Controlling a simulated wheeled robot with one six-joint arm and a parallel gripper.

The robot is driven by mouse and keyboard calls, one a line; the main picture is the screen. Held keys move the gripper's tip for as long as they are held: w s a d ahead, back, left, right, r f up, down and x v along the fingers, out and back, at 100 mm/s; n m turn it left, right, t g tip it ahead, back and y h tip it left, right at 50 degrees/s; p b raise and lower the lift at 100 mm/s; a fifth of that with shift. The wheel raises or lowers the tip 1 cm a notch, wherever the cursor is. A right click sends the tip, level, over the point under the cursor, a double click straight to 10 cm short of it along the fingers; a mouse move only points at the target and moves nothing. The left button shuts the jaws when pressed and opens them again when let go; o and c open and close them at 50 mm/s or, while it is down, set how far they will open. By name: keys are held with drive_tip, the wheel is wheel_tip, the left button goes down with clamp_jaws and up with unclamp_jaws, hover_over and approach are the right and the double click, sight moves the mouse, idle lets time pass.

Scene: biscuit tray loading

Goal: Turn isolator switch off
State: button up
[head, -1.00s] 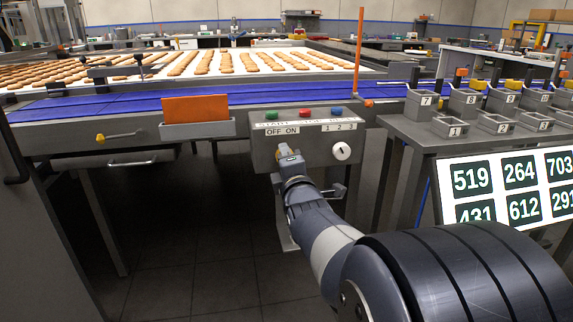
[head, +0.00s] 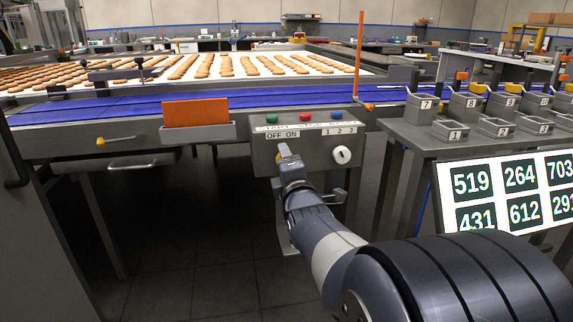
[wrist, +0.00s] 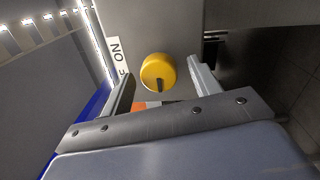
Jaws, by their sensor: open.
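The isolator switch is a round yellow knob (wrist: 158,70) on the front of the grey control box. A dark mark shows on its edge, low in the wrist view. A white label (wrist: 117,50) beside it reads ON, with the rest partly hidden by a finger. In the head view the OFF ON label (head: 283,135) is above the knob, which my gripper mostly covers. My gripper (wrist: 161,70) is open, with one finger on each side of the knob and a visible gap to each. In the head view my gripper (head: 288,162) is at the box front.
The control box (head: 262,158) also carries green (head: 271,117), red (head: 305,117) and blue (head: 337,116) buttons and a white dial (head: 342,155). An orange plate (head: 195,113) stands in a holder to the left. A blue conveyor (head: 100,108) runs behind. Numbered bins (head: 451,132) stand at right.

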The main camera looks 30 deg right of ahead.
drive_tip(key=p+v, duration=0.2)
drive_tip(key=v, duration=0.8)
drive_tip(key=shift+s, duration=0.25)
drive_tip(key=b+x, duration=0.2)
drive_tip(key=x, duration=0.8)
drive_tip(key=shift+w, duration=0.4)
drive_tip(key=shift+s, duration=0.1)
